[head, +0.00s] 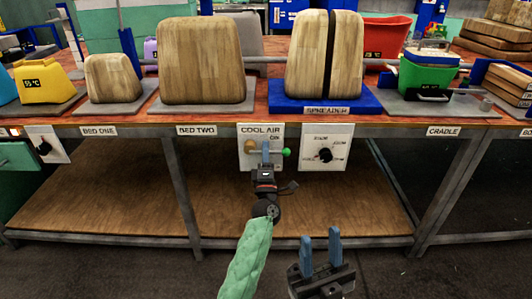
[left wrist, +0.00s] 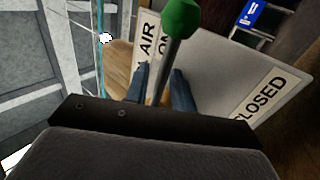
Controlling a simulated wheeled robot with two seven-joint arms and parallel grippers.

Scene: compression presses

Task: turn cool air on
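The cool air panel (head: 245,160) is a white plate on the bench front under a "COOL AIR" label. Its lever ends in a green ball knob (head: 286,152), right of my left gripper (head: 265,150). In the left wrist view the green knob (left wrist: 183,18) tops a grey shaft that passes between the two blue fingers, which stand apart with gaps beside it. "ON" and "CLOSED" (left wrist: 262,95) labels show on the plate there. The gripper hides part of the panel in the head view. My right gripper (head: 320,248) is open and empty, low in front of the bench.
A white dial panel (head: 326,147) with a black knob is just right of the cool air panel. Above, the bench holds wooden blocks (head: 202,62), a blue spreader base (head: 325,103) and a green cradle box (head: 427,76). A wooden lower shelf (head: 120,200) lies below.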

